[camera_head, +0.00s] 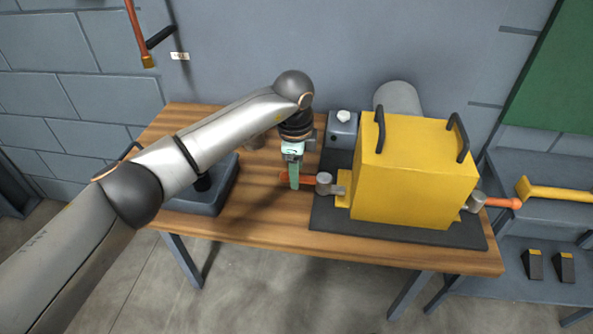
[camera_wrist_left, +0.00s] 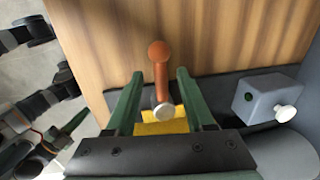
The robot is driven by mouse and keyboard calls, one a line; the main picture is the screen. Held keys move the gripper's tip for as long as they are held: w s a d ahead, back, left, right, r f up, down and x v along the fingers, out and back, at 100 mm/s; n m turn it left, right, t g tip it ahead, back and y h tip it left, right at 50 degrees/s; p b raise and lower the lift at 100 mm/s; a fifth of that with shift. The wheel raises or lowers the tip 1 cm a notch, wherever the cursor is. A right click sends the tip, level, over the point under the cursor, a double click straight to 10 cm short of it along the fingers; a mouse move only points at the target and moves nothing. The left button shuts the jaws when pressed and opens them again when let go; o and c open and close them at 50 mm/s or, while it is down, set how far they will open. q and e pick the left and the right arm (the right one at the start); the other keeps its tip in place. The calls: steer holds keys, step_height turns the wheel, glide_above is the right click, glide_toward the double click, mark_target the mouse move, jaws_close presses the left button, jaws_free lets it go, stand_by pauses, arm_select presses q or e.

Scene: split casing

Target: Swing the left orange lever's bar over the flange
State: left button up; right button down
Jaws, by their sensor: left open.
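The left orange lever (camera_head: 302,179) sticks out to the left from the yellow casing (camera_head: 415,175). Its grey pivot knob (camera_head: 324,179) sits beside the yellow flange (camera_head: 343,187) on the casing's left side. My left gripper (camera_head: 293,178) is at the lever, pointing down. In the left wrist view, the orange lever (camera_wrist_left: 159,72) lies between the two green fingers of my open left gripper (camera_wrist_left: 160,85), with a gap on either side. A bit of yellow flange (camera_wrist_left: 165,127) shows behind the pale pivot.
A second orange lever (camera_head: 500,203) sticks out on the casing's right side. The casing stands on a dark mat (camera_head: 330,222) on a wooden table (camera_head: 270,215). A grey box with a white knob (camera_head: 341,128) stands behind. A dark tray (camera_head: 213,195) lies at the left.

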arm_select(q)
step_height(320, 180, up, 12)
steer(key=s, duration=0.2)
steer(key=shift+f, duration=0.2)
steer(key=shift+a, duration=0.1)
